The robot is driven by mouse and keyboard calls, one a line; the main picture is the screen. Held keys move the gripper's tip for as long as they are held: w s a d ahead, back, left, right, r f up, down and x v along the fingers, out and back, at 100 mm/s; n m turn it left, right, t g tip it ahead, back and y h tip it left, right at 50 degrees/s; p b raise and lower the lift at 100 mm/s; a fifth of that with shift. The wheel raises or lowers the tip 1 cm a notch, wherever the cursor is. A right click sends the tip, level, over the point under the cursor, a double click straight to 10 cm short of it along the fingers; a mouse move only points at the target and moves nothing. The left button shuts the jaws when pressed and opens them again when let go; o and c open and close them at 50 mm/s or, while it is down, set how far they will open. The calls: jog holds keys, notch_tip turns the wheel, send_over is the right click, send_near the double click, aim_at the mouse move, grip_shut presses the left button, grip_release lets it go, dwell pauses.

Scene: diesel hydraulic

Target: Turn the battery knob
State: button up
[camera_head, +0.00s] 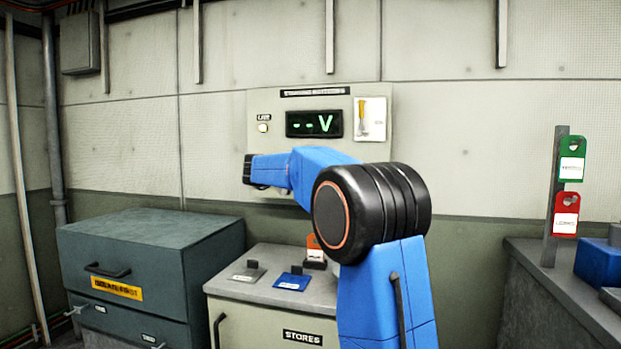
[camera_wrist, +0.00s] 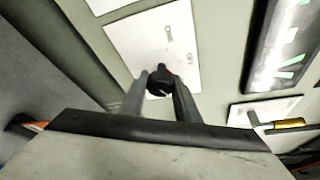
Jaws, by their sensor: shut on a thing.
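The battery knob (camera_wrist: 160,83) is small and black. It sits on a white plate (camera_wrist: 128,48) in the wrist view. My gripper (camera_wrist: 159,78) is shut on the knob, with one grey finger on each side of it. In the head view the wall panel (camera_head: 270,104) shows a dark display (camera_head: 314,124) reading "-- V" in green. The knob and my fingers are hidden there behind my blue and black arm. Which way the knob points is hard to tell.
A yellow-handled switch (camera_head: 362,115) and a lit lamp (camera_head: 263,128) are on the panel. Below stand a grey-green chest (camera_head: 150,255) and a stores cabinet (camera_head: 262,318) with small tagged blocks on top. Green and red tags (camera_head: 566,214) hang at right.

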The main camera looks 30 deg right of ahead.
jog(key=shift+f, duration=0.1)
dwell(0.5)
jog(key=o, duration=1)
jog(key=shift+o, duration=0.2)
jog(key=v, duration=1.7)
jog(key=shift+r, duration=0.2)
jog(key=shift+s+a, duration=0.1)
